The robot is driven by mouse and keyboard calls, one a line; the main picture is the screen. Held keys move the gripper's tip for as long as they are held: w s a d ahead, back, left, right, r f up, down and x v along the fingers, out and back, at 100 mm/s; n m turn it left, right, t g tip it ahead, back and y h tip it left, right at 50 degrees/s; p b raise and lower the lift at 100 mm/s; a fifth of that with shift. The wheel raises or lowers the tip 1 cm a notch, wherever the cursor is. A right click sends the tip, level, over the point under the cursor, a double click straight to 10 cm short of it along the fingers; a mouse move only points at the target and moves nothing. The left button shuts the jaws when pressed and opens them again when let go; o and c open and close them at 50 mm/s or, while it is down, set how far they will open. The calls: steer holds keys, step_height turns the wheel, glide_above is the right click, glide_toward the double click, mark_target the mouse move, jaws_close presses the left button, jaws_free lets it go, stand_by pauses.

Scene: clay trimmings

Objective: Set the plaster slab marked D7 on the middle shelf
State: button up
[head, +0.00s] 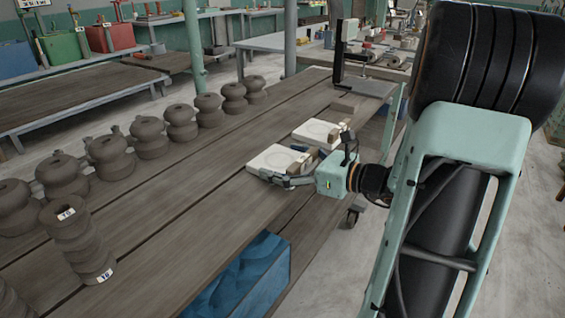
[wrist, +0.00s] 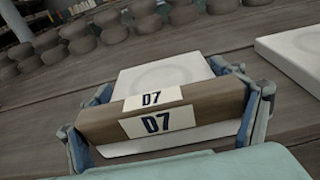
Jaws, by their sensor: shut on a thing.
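The plaster slab marked D7 (wrist: 165,78) is a white square with a faint round hollow. A brown bar with two D7 labels (wrist: 158,123) runs along its near edge. My gripper (wrist: 168,118) is shut on the slab at this bar, one finger at each end. In the head view my gripper (head: 291,170) holds the slab (head: 270,158) at the right side of the long wooden table; I cannot tell whether the slab touches the boards. No middle shelf can be made out clearly.
A second white slab (head: 317,131) lies just beyond, also at right in the wrist view (wrist: 295,55). Several dark clay rolls (head: 150,138) stand in a row along the table (head: 190,190). A black upright stand (head: 340,55) is at the far end. Blue bags (head: 240,285) sit below the near edge.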

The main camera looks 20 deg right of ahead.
mark_target(307, 165)
steer(key=shift+f, duration=0.1)
steer(key=o, duration=1.4)
steer(key=shift+s+d+r, duration=0.1)
steer(key=shift+d+r, duration=0.05)
steer(key=shift+r, duration=0.05)
steer(key=p+v, duration=0.2)
steer(key=v, duration=0.8)
steer(key=shift+s+d+p, duration=0.2)
steer(key=shift+s+p, duration=0.1)
steer(key=shift+p, duration=0.1)
steer(key=shift+s+d, duration=0.2)
steer(key=shift+s, duration=0.25)
